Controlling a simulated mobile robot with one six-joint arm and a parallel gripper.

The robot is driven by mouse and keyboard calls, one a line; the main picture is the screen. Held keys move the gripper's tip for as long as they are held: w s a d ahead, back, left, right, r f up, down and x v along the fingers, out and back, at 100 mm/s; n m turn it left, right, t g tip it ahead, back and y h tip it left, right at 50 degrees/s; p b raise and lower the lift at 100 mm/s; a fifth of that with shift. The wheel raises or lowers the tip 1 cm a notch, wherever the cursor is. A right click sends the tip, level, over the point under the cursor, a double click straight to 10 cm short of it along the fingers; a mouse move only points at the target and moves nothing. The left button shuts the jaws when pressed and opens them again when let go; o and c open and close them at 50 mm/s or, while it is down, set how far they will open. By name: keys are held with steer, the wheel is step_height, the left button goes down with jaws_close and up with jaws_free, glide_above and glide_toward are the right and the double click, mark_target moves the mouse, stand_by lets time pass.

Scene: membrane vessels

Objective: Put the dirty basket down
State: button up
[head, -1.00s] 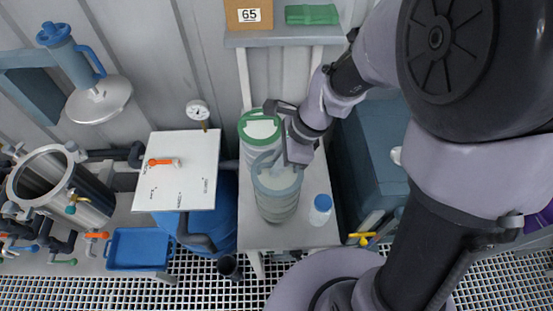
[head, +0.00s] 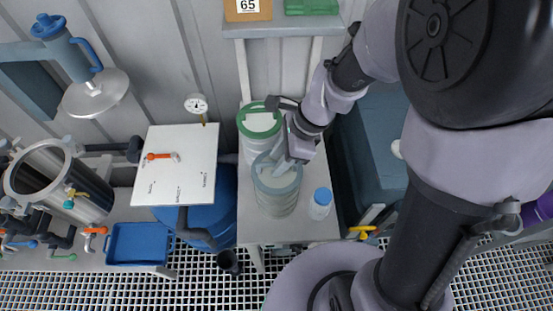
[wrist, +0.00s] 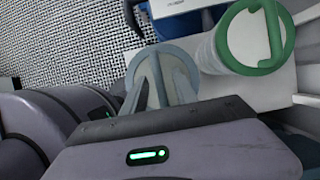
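A basket with a grey-blue rim (head: 277,193) is at the front of the narrow grey table, and I take it as the dirty one. My gripper (head: 276,163) is at the top of it, with the fingers at its handle. In the wrist view the fingers (wrist: 160,92) close in at the grey handle, over the grey rim (wrist: 158,53). The basket looks upright and low over or on the table; its underside contact is hidden. A similar basket with a green rim (head: 258,122) stands right behind it.
A white bottle with a blue cap (head: 320,203) stands close at the right on the grey table (head: 265,233). A white board (head: 180,172) and a blue barrel (head: 215,215) are at the left. A blue-grey box (head: 370,150) stands at the right.

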steer(key=p+v, duration=0.3)
steer(key=v, duration=0.9)
steer(key=s+d+r+n+t+h, duration=0.2)
steer(key=s+r+n+t, duration=0.4)
steer(key=s+r+n, duration=0.65)
step_height(320, 180, down, 15)
steer(key=w+n+b, duration=0.1)
steer(key=b, duration=1.1)
steer(key=shift+w, duration=0.35)
steer(key=shift+a+n, duration=0.15)
steer(key=shift+n, duration=0.1)
